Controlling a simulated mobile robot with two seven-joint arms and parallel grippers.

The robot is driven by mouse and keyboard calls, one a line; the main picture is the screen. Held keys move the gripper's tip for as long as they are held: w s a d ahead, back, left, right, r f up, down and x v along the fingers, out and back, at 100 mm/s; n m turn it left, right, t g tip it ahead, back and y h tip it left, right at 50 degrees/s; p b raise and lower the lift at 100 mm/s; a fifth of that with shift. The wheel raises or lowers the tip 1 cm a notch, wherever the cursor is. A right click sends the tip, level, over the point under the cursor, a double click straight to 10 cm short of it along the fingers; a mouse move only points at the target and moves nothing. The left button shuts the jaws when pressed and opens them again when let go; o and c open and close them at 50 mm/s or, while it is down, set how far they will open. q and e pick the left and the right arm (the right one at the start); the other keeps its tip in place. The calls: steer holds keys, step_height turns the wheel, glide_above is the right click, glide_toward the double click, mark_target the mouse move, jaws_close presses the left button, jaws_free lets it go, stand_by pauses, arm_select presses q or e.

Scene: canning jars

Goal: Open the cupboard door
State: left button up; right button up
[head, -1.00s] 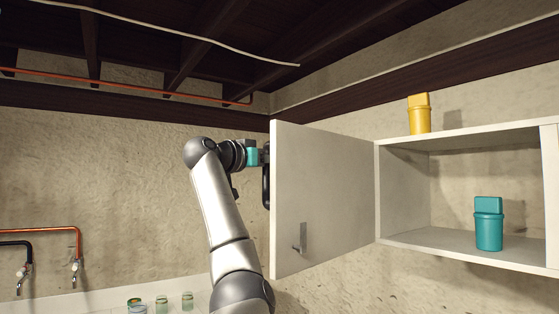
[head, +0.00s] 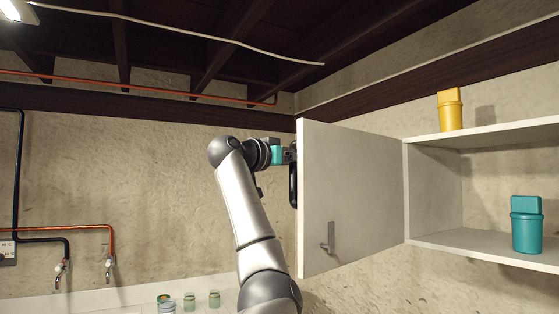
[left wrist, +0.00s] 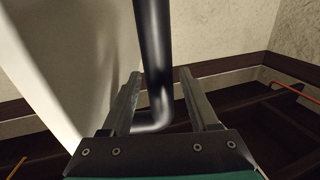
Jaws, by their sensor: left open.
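The white cupboard door (head: 350,195) stands swung wide open on the left of the cupboard (head: 480,247), showing its inside face and a small metal fitting (head: 328,238). The dark bar handle (head: 293,186) is on its far face, at the door's free edge. My left gripper is behind that edge in the head view, its fingers mostly hidden. In the left wrist view the left gripper (left wrist: 168,90) is open, with the handle (left wrist: 153,60) between or just beyond its fingers; contact cannot be told. The door (left wrist: 50,70) fills the left there. My right gripper is not in view.
A teal canister (head: 526,228) stands inside the cupboard and a yellow canister (head: 450,112) on top. Several small jars (head: 190,300) stand on the counter at the lower left, near two wall taps (head: 110,268).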

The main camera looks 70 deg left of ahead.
arm_select(q)
steer(key=b+v, duration=0.2)
steer(key=v, duration=1.2)
steer(key=shift+b, duration=0.35)
steer(key=shift+s, duration=0.1)
steer(key=shift+f, duration=0.1)
